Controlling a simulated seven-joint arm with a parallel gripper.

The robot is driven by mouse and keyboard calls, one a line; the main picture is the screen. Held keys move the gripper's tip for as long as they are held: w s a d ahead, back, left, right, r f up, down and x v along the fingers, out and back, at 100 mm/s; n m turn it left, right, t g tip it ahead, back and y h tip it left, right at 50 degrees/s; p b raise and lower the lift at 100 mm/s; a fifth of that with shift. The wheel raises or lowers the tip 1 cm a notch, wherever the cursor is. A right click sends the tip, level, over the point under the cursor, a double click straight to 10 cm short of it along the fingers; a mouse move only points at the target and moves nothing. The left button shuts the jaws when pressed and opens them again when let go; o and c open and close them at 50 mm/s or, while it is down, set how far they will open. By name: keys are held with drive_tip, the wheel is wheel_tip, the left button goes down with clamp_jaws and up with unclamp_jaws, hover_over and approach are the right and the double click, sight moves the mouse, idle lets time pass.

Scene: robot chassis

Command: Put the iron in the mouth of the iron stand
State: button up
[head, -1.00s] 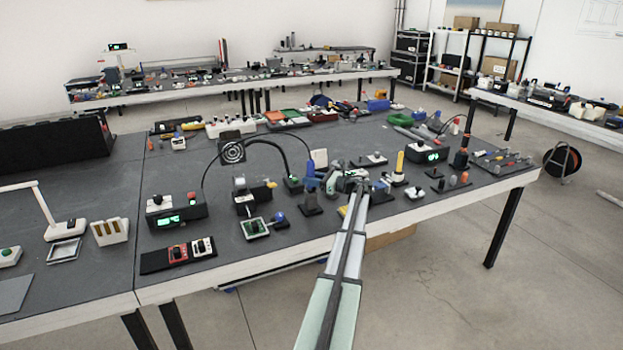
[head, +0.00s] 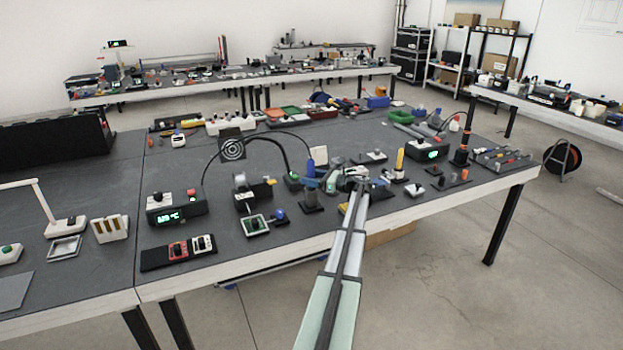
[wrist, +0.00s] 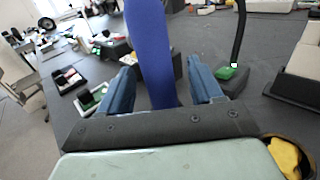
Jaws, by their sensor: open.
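The iron shows as a thick blue handle (wrist: 150,55), standing nearly upright between the fingers in the wrist view. Its lower end is hidden behind my gripper's palm. In the head view, a small upright blue piece (head: 310,167) near my gripper looks like this handle. My gripper (wrist: 165,90) is open, with one blue finger on each side of the handle. Narrow gaps show beside it. A small black base (head: 311,202) sits just left of my gripper in the head view and may be the iron stand. Its mouth cannot be made out.
A black station with a green display (head: 176,208) stands to the left, with a cable arching over. A black hose on a green base (wrist: 232,73) rises close by on the right. A yellow upright piece (head: 399,160) stands to the right. The table's front edge is close.

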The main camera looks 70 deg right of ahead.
drive_tip(key=s, duration=1.3)
drive_tip(key=shift+s, duration=0.4)
wheel_tip(320, 180, up, 10)
idle(0.8)
idle(0.5)
